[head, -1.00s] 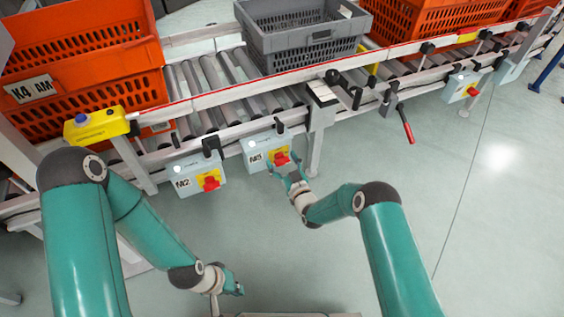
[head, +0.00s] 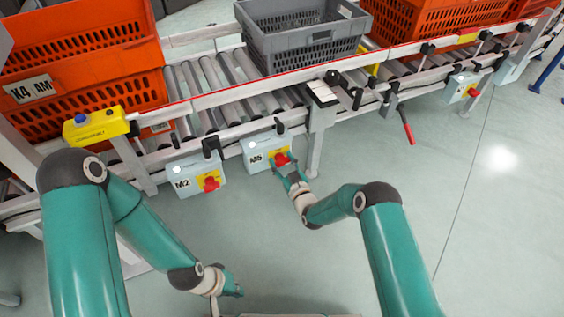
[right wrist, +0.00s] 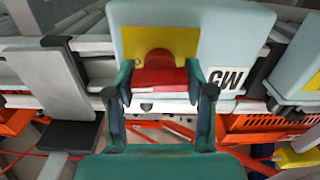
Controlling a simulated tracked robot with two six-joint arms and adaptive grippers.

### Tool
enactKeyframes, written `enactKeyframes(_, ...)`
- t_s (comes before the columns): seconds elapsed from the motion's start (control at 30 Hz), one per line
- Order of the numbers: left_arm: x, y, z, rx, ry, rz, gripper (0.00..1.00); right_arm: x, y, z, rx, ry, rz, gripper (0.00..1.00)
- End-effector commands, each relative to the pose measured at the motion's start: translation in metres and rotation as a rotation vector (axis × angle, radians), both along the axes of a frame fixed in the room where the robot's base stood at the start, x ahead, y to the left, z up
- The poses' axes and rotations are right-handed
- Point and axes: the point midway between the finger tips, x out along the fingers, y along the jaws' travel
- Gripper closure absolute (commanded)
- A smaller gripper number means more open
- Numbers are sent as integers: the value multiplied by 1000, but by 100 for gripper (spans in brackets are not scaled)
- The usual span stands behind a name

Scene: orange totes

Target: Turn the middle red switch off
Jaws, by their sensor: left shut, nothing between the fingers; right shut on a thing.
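The middle red switch (head: 282,158) is on a yellow plate on the light-blue box marked M5, under the conveyor rail. In the right wrist view the red switch (right wrist: 160,76) lies between the fingers, with its wide red handle across the picture, in front of the yellow plate (right wrist: 160,42). My right gripper (head: 288,167) is shut on this switch, one finger at each side; it also shows in the right wrist view (right wrist: 160,88). My left gripper (head: 236,286) is shut and empty, low over the floor, away from the boxes.
Another red switch (head: 211,184) is on the M2 box to the left, and a third (head: 472,92) is far right. The conveyor carries orange totes (head: 85,50) and a grey crate (head: 305,40). A red-handled lever (head: 407,126) hangs right of the post (head: 315,150). The floor is clear.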

Motion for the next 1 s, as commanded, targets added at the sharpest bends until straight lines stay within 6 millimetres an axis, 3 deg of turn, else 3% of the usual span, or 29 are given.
enactKeyframes(1.0,0,0,-49,0,0,0,100,-2,5,-5,-809,-362,3,81)
